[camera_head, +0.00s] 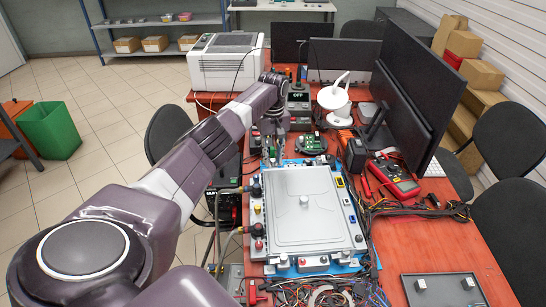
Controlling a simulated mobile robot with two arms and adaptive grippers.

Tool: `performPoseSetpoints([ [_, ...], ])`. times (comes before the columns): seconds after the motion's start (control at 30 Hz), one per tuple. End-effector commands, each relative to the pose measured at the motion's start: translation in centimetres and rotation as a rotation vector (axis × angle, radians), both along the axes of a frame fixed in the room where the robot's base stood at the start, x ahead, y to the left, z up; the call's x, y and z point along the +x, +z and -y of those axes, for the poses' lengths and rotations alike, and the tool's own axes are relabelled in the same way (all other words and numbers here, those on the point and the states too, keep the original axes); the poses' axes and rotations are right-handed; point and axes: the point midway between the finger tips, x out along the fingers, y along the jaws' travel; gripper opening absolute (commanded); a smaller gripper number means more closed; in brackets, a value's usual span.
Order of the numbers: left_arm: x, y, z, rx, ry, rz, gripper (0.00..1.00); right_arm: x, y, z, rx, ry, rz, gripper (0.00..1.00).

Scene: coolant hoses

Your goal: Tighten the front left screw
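A silver rectangular cover (325,230) with a small knob in its middle lies on a blue-edged unit on the red table. Colored connectors line the unit's left side, among them a red-topped one (257,230) near the front left corner. I cannot make out the front left screw at this size. My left arm reaches in from the lower left. Its gripper (270,152) points down beyond the cover's back left corner, apart from the front left corner. Its fingers are too small and dark to tell if they hold anything.
A green circuit board (311,143) lies behind the cover. A red multimeter (393,176) and cables lie to its right. Tangled wires (325,293) crowd the front edge. A grey tray (443,289) is at the front right. Large monitors (415,95) stand at the right.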

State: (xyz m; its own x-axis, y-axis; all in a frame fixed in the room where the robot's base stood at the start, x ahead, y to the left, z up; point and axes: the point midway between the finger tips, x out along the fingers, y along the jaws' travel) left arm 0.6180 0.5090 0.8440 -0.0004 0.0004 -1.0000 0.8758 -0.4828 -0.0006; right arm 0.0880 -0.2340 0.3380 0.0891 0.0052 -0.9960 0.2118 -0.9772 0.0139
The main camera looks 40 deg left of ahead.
Motion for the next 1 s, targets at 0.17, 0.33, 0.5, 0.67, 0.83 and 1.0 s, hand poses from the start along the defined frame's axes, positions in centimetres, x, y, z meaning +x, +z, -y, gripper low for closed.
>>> performPoseSetpoints([
  [0.17,0.0,0.0,0.0,0.000,0.000,0.000,0.01,0.0,0.0,0.0,0.000,0.000,0.000,0.46],
  [0.33,0.0,0.0,0.0,0.000,-0.001,0.000,0.00,0.1,0.0,0.0,0.000,0.000,0.001,0.46],
  [0.5,0.0,0.1,0.0,-0.001,-0.021,0.000,0.00,0.1,0.2,0.0,0.000,0.000,0.001,0.46],
  [0.67,0.0,0.1,0.0,-0.001,-0.083,-0.001,0.00,0.1,0.5,0.0,-0.001,0.001,0.002,0.46],
  [0.83,0.0,0.1,0.1,-0.002,-0.200,0.000,0.00,0.1,1.1,0.1,-0.002,0.001,0.002,0.46],
  [1.0,0.0,0.2,0.1,-0.002,-0.355,0.000,0.00,0.2,1.6,0.3,-0.003,0.002,0.003,0.46],
])
